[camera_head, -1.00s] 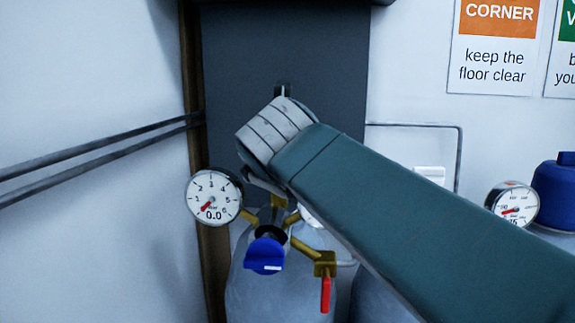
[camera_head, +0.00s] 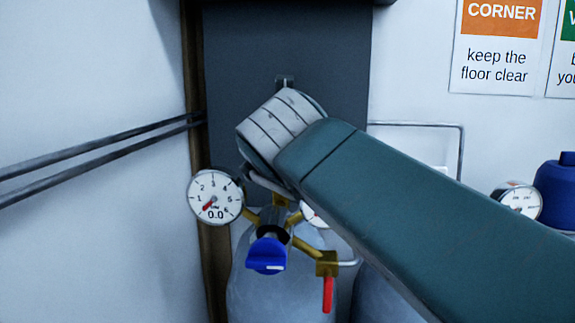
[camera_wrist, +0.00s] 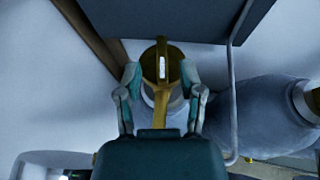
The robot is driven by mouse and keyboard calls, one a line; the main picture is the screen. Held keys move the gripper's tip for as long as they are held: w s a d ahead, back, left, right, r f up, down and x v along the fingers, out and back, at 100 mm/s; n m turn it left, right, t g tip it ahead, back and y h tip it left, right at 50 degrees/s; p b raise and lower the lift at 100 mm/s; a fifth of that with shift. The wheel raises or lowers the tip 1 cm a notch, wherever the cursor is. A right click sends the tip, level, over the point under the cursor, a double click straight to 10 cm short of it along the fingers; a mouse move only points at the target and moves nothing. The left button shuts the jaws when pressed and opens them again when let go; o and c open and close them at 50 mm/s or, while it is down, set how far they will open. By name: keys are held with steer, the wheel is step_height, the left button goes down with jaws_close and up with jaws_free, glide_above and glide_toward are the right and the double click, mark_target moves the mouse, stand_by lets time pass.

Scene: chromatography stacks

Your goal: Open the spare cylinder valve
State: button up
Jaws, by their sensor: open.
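In the head view a grey cylinder (camera_head: 275,298) stands below my arm. It carries brass fittings (camera_head: 305,247), a blue knob (camera_head: 265,256), a red lever (camera_head: 328,293) hanging down, and a round gauge (camera_head: 215,197) with its needle near 0.0. My arm covers the top of the valve there, and the gripper is mostly hidden. In the wrist view my gripper (camera_wrist: 161,78) is open, with one finger on each side of a rounded brass part (camera_wrist: 162,55) with a white mark. I cannot tell whether the fingers touch it.
Another grey cylinder (camera_wrist: 262,115) stands to the right in the wrist view, with a thin pipe (camera_wrist: 233,100) beside it. A dark panel (camera_head: 285,45) is behind the arm. Two dark rails (camera_head: 100,152) run along the left wall. A blue-topped item (camera_head: 556,190) and gauge (camera_head: 518,201) are at the right.

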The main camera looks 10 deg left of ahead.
steer(key=v, duration=1)
steer(key=shift+a+f, duration=0.1)
steer(key=shift+a, duration=0.05)
